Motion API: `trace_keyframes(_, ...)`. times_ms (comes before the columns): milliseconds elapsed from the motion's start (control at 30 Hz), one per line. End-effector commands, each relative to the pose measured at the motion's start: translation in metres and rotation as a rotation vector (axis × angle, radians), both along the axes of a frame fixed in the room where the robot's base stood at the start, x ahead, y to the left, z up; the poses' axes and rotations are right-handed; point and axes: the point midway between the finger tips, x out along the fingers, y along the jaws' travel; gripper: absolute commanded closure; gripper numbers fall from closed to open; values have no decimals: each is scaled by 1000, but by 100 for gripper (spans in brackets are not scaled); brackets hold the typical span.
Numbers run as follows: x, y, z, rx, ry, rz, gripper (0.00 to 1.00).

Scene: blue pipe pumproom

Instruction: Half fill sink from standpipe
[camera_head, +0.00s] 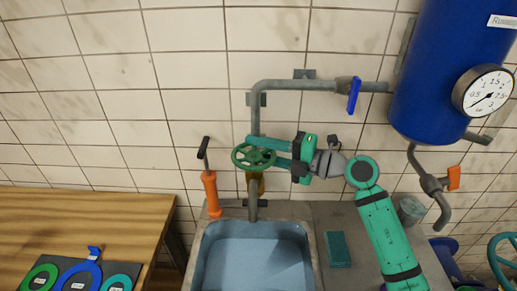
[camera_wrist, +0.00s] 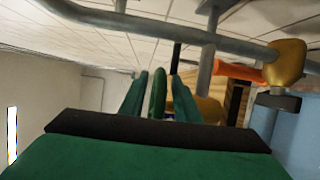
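The grey standpipe (camera_head: 254,110) comes down the tiled wall to a brass valve (camera_head: 254,184) with a green handwheel (camera_head: 242,157). Its spout (camera_head: 253,208) points down over the back of the sink (camera_head: 206,238). The sink's inside looks blue; I cannot tell whether it holds water. I see no clear stream from the spout. My gripper (camera_head: 263,151) reaches the handwheel from the right, its fingers on either side of the rim. In the wrist view the handwheel (camera_wrist: 157,95) is edge-on between the fingers, with visible gaps, so the gripper is open around it.
A blue lever (camera_head: 353,95) sits on the upper pipe. A blue tank (camera_head: 430,80) with a gauge (camera_head: 484,92) hangs at right, above an orange-handled tap (camera_head: 453,178). An orange hand pump (camera_head: 211,193) stands left of the spout. A wooden table (camera_head: 90,215) is at left.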

Motion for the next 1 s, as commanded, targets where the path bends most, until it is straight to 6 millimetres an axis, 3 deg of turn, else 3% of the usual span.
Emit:
trace_keyframes(167,0,0,0,0,0,0,73)
trace_keyframes(267,0,0,0,0,0,0,97)
trace_keyframes(300,0,0,0,-1,0,0,100)
trace_keyframes(667,1,1,-2,-3,4,42,100)
trace_keyframes(1000,4,7,-2,-3,6,251,100)
